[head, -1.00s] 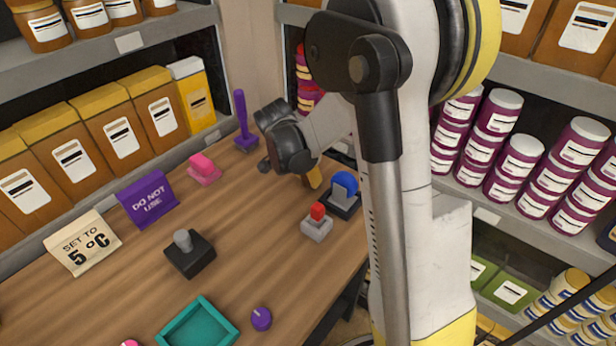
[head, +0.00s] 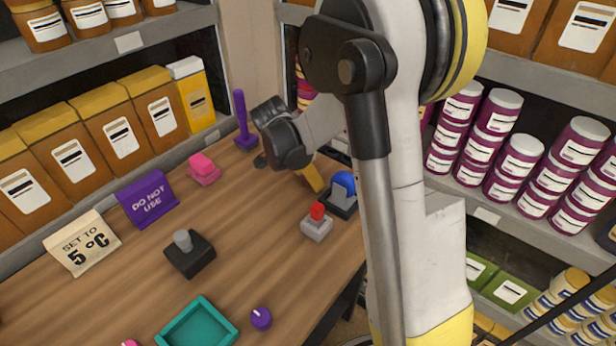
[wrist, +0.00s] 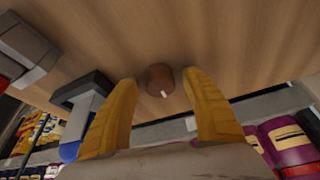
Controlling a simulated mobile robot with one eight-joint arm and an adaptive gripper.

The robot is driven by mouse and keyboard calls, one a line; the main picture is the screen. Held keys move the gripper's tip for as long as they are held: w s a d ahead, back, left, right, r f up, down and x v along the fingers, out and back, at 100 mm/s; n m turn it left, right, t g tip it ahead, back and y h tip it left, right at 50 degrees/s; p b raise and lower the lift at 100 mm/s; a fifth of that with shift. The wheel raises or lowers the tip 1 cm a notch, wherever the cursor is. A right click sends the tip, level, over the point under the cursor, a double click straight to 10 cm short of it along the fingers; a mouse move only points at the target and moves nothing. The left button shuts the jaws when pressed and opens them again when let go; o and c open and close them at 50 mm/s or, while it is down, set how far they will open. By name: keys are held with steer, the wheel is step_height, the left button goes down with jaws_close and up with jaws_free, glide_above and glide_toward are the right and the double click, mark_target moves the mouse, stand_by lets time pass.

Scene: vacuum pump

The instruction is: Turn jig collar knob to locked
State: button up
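A small round brown knob (wrist: 160,79) with a white pointer mark stands on the wooden table in the wrist view. No label reading jig collar or locked is legible. My gripper (wrist: 163,86) is open, with its two yellow fingers on either side of the knob. A gap shows between each finger and the knob. In the head view my gripper (head: 314,180) is low over the far right part of the table, with one yellow finger visible. The brown knob is hidden there behind my gripper and arm.
A blue knob on a dark base (head: 343,189) stands close right of my gripper, with a red-topped grey block (head: 317,222) nearby. A purple upright handle (head: 242,118) and a pink block (head: 204,168) are to the left. A purple knob (head: 261,318) sits nearer, beside a teal tray (head: 198,328).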

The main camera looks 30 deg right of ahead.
steer(key=shift+r, duration=0.1)
steer(key=v, duration=1.2)
steer(key=s+a+r+n+t+y, duration=0.1)
steer(key=s+a+n+t+y, duration=0.1)
steer(key=s+a+n, duration=0.3)
steer(key=s+a+r+n+t+y, duration=0.2)
steer(key=s+a+n+t, duration=0.2)
steer(key=s+n, duration=0.7)
steer(key=shift+s+a+n+t, duration=0.35)
steer(key=shift+s+a, duration=0.35)
steer(key=shift+a, duration=0.4)
